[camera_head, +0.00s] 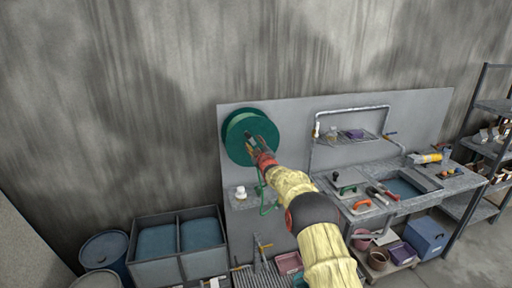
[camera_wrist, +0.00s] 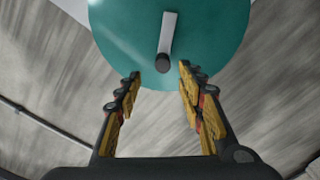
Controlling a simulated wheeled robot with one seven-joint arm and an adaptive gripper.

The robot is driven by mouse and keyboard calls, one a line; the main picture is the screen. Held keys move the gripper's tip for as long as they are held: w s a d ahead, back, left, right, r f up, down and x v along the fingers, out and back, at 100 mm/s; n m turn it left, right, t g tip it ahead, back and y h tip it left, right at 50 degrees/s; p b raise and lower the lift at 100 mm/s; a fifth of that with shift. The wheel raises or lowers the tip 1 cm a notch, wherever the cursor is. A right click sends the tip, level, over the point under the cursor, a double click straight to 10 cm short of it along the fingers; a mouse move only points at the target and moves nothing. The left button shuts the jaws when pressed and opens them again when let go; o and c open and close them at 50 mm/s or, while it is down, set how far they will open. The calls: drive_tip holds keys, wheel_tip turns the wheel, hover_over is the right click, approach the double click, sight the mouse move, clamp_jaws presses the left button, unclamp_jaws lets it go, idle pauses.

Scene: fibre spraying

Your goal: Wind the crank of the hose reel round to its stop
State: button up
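The green hose reel (camera_head: 236,128) is mounted on the grey back panel, and its round face fills the top of the wrist view (camera_wrist: 110,30). The crank (camera_wrist: 168,35) is a pale grey arm on that face, with a dark round knob (camera_wrist: 162,63) at its end nearest me. My gripper (camera_wrist: 160,72) is open, with its two yellow-padded fingers on either side of the knob and a gap to each side. I cannot tell how far the knob sits between the fingertips in depth. In the head view my gripper (camera_head: 254,144) covers part of the reel's face, and the crank is hard to make out.
A green hose (camera_head: 264,200) hangs below the reel beside a small shelf (camera_head: 242,200) with a white item. A pipe frame (camera_head: 350,109) and a cluttered workbench (camera_head: 400,200) are to the right. Blue-topped tanks (camera_head: 180,268) stand lower left.

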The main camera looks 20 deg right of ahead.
drive_tip(key=shift+s, duration=1.25)
